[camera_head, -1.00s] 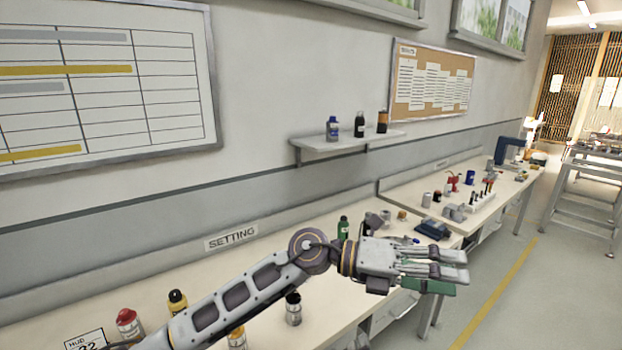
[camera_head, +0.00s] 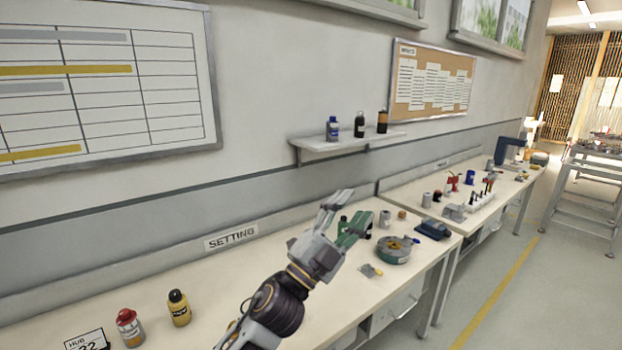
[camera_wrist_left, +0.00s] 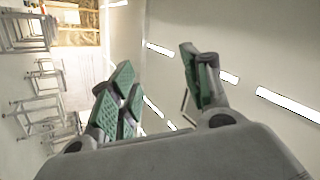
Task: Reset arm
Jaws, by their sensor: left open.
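My left gripper (camera_head: 345,220) is raised above the workbench in the head view, its fingers pointing up and to the right. In the left wrist view its green-padded fingers (camera_wrist_left: 155,95) are spread apart with nothing between them. My right gripper does not show in either view.
The bench (camera_head: 215,290) holds a red-capped bottle (camera_head: 130,328) and a yellow bottle (camera_head: 179,308) at left. A round green-and-grey reel (camera_head: 394,250) lies right of my gripper. A wall shelf (camera_head: 345,143) with several bottles hangs behind.

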